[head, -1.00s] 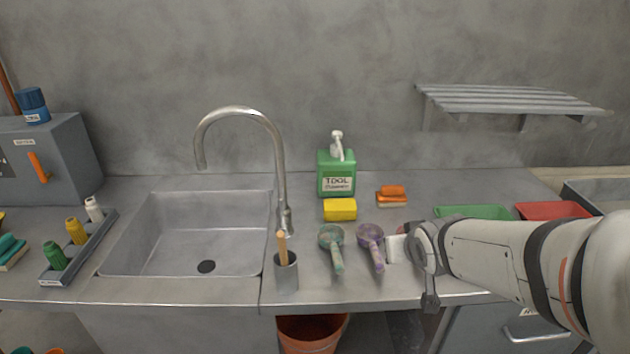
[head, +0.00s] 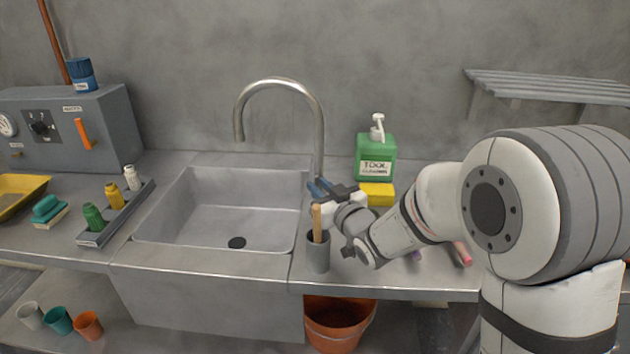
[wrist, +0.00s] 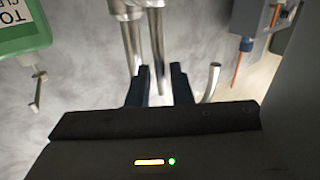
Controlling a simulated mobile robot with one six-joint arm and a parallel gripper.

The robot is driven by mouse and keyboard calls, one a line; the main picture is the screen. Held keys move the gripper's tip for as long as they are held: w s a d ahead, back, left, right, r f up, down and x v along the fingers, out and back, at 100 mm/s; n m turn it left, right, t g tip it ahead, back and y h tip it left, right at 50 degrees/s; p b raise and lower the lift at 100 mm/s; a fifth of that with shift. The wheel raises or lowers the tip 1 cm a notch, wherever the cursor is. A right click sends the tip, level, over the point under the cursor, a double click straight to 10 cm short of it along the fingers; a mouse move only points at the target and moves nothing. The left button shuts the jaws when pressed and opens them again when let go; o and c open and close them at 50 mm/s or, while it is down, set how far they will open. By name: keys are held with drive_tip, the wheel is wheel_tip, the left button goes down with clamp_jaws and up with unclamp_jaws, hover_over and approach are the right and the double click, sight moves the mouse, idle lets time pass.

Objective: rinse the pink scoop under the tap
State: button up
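The pink scoop (head: 462,252) lies on the counter right of my forearm; only its pink handle end shows, and the rest is hidden behind my arm. The tap (head: 319,130) is a tall metal gooseneck with its spout over the sink (head: 205,215). My gripper (head: 325,187) is by the lower part of the tap, just above the grey cup. In the wrist view the fingers of my gripper (wrist: 158,88) are apart, with nothing seen held. The tap's pipe (wrist: 130,40) shows beyond them; I cannot tell if they touch it.
A grey cup (head: 318,256) with a wooden-handled tool stands right under my gripper. A green soap bottle (head: 376,158) and yellow sponge (head: 378,193) stand behind my arm. A bottle rack (head: 120,215) is left of the sink. An orange bucket (head: 338,325) is below.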

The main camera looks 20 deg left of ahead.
sight(318, 186)
drive_tip(key=shift+x, duration=1.85)
clamp_jaws()
